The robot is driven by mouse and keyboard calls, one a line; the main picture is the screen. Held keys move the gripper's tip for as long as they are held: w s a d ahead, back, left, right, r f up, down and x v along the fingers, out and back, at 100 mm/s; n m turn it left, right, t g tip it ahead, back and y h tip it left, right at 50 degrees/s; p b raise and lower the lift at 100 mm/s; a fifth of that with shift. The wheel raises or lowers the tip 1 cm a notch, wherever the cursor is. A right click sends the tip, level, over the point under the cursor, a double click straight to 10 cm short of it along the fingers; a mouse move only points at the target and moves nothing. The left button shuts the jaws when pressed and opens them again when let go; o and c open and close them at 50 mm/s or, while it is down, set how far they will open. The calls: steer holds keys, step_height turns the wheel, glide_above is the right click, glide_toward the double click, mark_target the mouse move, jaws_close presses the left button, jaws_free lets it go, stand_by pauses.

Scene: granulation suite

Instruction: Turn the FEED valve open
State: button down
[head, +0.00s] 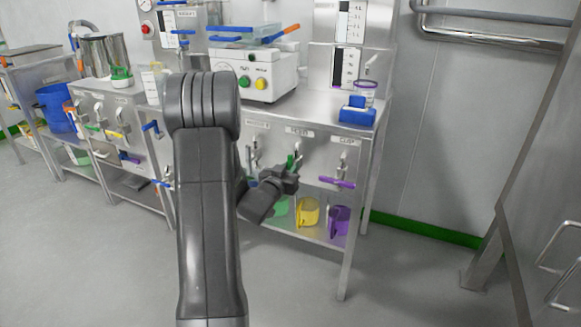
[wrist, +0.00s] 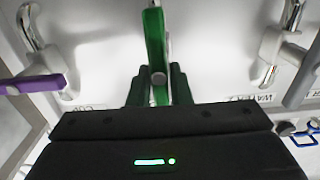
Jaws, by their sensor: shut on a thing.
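The green valve handle (head: 291,161) sits on the front panel of the steel bench, below the middle label, which looks like FEED. In the wrist view the green handle (wrist: 155,45) stands upright in the picture, pointing away from my gripper. My gripper (head: 291,174) is at this valve in the head view. In the wrist view my gripper (wrist: 157,88) is shut on the green handle, with one dark finger on each side of it. The handle's lower end is hidden behind the gripper body.
A valve with a purple handle (head: 337,183) is to the right; it shows at the left in the wrist view (wrist: 32,85). Another valve (wrist: 285,50) is at the right there. Yellow (head: 308,213) and purple (head: 339,220) jugs stand on the shelf below. Floor right of the bench is clear.

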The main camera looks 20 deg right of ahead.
steer(key=c, duration=1.3)
jaws_free()
steer(key=shift+c, duration=0.2)
steer(key=p+v, duration=0.2)
steer(key=v, duration=1.2)
steer(key=shift+d, duration=0.1)
